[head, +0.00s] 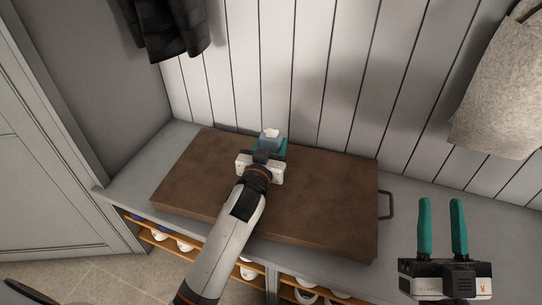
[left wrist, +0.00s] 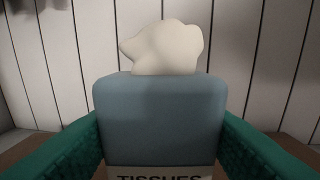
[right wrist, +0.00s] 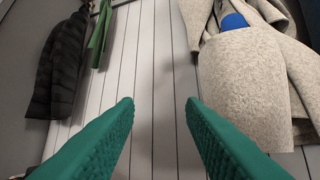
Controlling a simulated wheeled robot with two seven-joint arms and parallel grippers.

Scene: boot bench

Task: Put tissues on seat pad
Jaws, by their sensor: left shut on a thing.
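The tissues (left wrist: 160,112) are a blue-grey box with a white tissue sticking out of the top and a label reading TISSUES. My left gripper (head: 268,150) is shut on the box, with a green finger on each side of it in the left wrist view. In the head view the tissues (head: 270,135) show at the back part of the brown seat pad (head: 320,190), mostly hidden by my gripper. I cannot tell whether the box touches the pad. My right gripper (head: 443,230) is open and empty, over the right end of the bench.
The grey bench (head: 410,200) carries the pad, with a dark handle (head: 387,205) at the pad's right end. Shoes stand on shelves (head: 190,240) below. A dark jacket (head: 168,30) and a light wool coat (head: 500,110) hang on the wall. Much of the pad is clear.

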